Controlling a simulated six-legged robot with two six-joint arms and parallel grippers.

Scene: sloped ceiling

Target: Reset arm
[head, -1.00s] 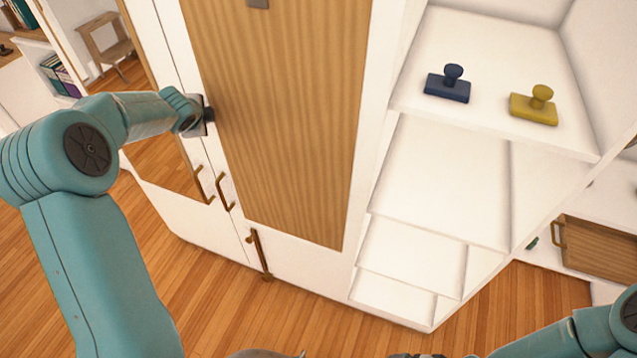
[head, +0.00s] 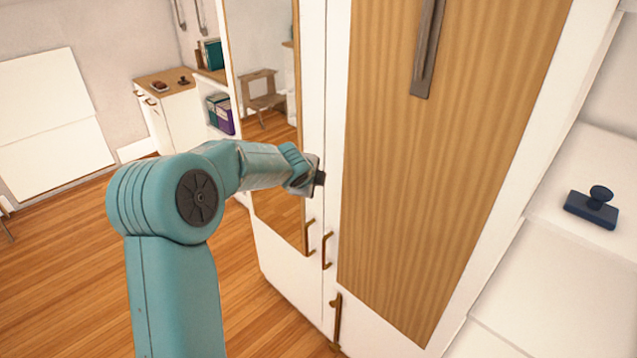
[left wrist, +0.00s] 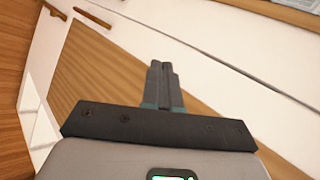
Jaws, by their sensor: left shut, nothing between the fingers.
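My left arm comes in from the left in the head view, raised and bent. Its gripper (head: 319,179) is in front of the wardrobe (head: 312,90), near the seam between the mirrored door and the wood-panelled door. In the left wrist view the gripper (left wrist: 162,70) shows its two fingers together with nothing between them, in front of a wood panel with white edges. I cannot tell whether the fingertips touch the door. My right gripper is not in view.
Bronze handles (head: 327,250) stick out from the wardrobe doors below the gripper. A blue stamp (head: 592,207) stands on a white shelf (head: 560,150) at the right. A low cabinet (head: 172,122) stands at the back left. The wooden floor (head: 60,290) at the left is clear.

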